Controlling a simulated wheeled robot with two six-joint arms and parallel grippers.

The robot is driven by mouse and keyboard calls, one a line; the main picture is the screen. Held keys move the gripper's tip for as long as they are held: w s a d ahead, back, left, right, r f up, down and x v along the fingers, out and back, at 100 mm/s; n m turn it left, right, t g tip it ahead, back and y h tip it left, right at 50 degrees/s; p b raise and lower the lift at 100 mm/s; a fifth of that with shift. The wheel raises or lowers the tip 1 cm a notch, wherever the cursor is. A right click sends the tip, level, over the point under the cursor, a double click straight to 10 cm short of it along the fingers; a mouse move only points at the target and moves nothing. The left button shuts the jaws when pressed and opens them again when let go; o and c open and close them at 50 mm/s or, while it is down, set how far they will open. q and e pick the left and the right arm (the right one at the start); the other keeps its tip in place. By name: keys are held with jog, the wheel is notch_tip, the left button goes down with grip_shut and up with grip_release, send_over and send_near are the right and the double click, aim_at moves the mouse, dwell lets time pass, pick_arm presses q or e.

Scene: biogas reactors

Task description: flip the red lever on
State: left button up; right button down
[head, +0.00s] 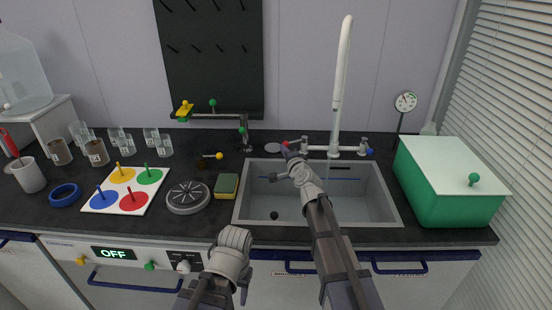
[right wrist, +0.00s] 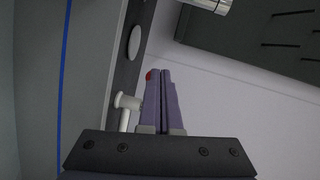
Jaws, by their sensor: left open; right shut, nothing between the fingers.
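The red lever (head: 285,144) is the red-tipped handle on the left side of the sink tap (head: 334,149). In the right wrist view a bit of red (right wrist: 149,76) shows at the left edge of my fingertips, mostly hidden behind them. My right gripper (head: 287,150) is shut and empty, with its tips right at the red tip. I cannot tell whether they touch. In the right wrist view the shut fingers (right wrist: 160,72) lie side by side. My left gripper (head: 243,291) is low in front of the counter, open, its fingers mostly hidden.
The sink (head: 240,207) lies below my right arm. A blue-tipped handle (head: 370,151) is on the tap's right. A green box (head: 450,205) stands to the right. A sponge (head: 226,186) and a round drain-like disc (head: 187,197) lie left of the sink.

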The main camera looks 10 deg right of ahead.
jog(key=s+a+r+p, duration=0.1)
jog(key=s+a, duration=0.4)
jog(key=s, duration=0.3)
jog(key=shift+s+r, duration=0.25)
jog(key=shift+s, duration=0.1)
jog(key=shift+a, duration=0.1)
jog(key=shift+r, duration=0.1)
